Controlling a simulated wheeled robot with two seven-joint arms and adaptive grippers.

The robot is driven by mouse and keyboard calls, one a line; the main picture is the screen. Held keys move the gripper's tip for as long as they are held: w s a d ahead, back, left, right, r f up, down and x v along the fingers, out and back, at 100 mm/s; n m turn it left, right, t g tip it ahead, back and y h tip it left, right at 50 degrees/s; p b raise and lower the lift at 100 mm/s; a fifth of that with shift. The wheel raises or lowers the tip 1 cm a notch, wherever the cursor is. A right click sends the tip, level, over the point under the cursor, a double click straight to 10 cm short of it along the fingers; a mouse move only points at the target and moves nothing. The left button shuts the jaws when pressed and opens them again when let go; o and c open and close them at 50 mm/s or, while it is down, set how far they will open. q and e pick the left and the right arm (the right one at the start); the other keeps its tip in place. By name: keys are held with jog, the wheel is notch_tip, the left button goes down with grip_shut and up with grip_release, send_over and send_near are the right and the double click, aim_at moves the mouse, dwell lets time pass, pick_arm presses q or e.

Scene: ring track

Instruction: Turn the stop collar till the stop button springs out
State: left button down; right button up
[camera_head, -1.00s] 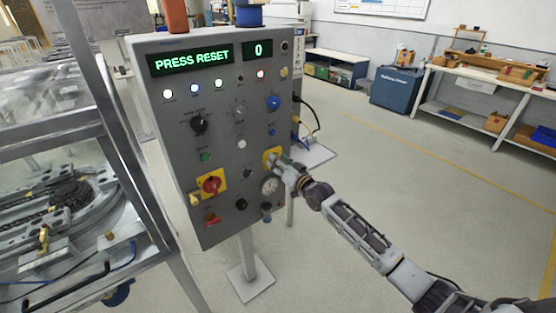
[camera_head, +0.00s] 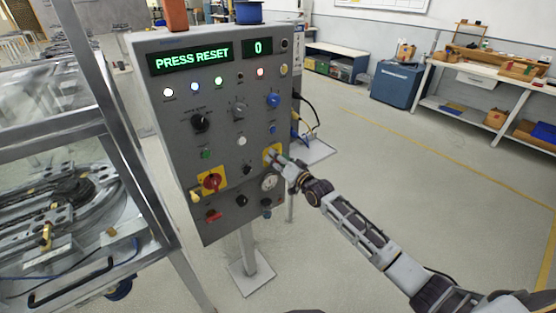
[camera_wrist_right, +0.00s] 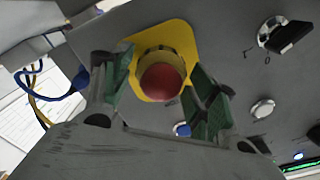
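The stop button (camera_wrist_right: 162,82) is a red dome in the right wrist view. A yellowish stop collar (camera_wrist_right: 152,58) rings it, on a yellow plate (camera_wrist_right: 182,38). My right gripper (camera_wrist_right: 160,88) is open, with one green-padded finger on each side of the button and collar. Gaps show beside the red dome; whether a pad touches the collar is unclear. In the head view, the right gripper (camera_head: 279,159) is at the yellow plate (camera_head: 268,151) on the panel's right side and hides the button. My left gripper is in neither view.
The grey control panel (camera_head: 225,120) reads "PRESS RESET" and "0". A metal frame (camera_head: 150,190) stands close left; open floor lies right.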

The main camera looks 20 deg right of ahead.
jog(key=shift+o, duration=0.2)
jog(key=v, duration=1.2)
dwell(0.9)
jog(key=shift+n, duration=0.4)
dwell(0.4)
